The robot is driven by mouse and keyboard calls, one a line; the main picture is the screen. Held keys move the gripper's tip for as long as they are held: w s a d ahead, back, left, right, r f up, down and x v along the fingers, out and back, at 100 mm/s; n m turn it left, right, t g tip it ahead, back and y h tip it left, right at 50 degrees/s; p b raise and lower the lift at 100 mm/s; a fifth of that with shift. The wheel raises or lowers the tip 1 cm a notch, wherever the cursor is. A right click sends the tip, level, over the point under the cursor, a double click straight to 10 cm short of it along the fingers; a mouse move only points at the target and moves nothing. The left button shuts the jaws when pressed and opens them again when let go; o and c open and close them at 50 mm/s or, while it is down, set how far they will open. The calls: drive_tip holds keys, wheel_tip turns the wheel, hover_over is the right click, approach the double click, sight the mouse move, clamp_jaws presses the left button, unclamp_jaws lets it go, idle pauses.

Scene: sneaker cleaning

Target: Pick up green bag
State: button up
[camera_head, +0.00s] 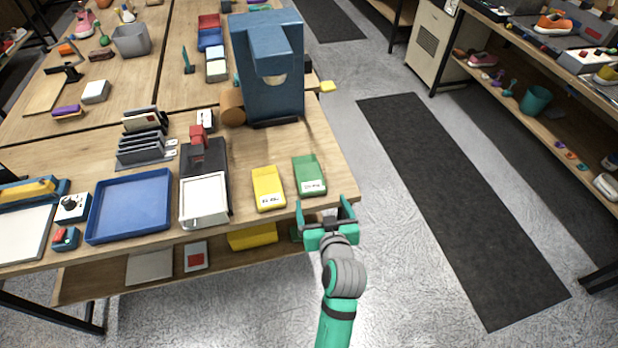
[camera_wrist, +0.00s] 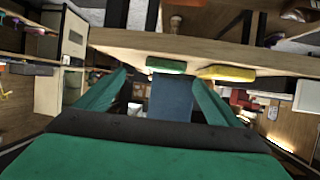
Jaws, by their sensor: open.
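The green bag (camera_head: 309,176) lies flat on the wooden table (camera_head: 331,143) near its front right corner, with a white label at its near end. A yellow bag (camera_head: 268,188) lies to its left, a small gap apart. My gripper (camera_head: 327,207) is open and empty, just beyond the table's front edge, to the near right of the green bag and not touching it. In the wrist view, which looks upside down, the green bag (camera_wrist: 166,66) shows ahead between the fingers, and the yellow bag (camera_wrist: 226,73) is to its right.
A tall blue machine (camera_head: 268,70) stands behind the bags. A blue tray (camera_head: 130,206) and a white-topped device (camera_head: 204,200) stand to the left. A lower shelf (camera_head: 110,280) runs under the table. Open floor with a dark mat (camera_head: 450,190) lies to the right.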

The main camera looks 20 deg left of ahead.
sight(310, 179)
drive_tip(key=w+a, duration=0.2)
drive_tip(key=w, duration=0.1)
drive_tip(key=w+a, duration=0.2)
drive_tip(key=shift+w+f, duration=0.15)
drive_tip(key=shift+w, duration=0.05)
drive_tip(key=shift+w+a+f+g+y, duration=0.2)
drive_tip(key=shift+w+a+g+y, duration=0.05)
drive_tip(key=shift+a+g+y, duration=0.05)
drive_tip(key=shift+d+x, duration=0.2)
drive_tip(key=shift+x, duration=2.1)
drive_tip(key=shift+f, duration=0.2)
drive_tip(key=c, duration=1.2)
drive_tip(key=shift+o, duration=0.2)
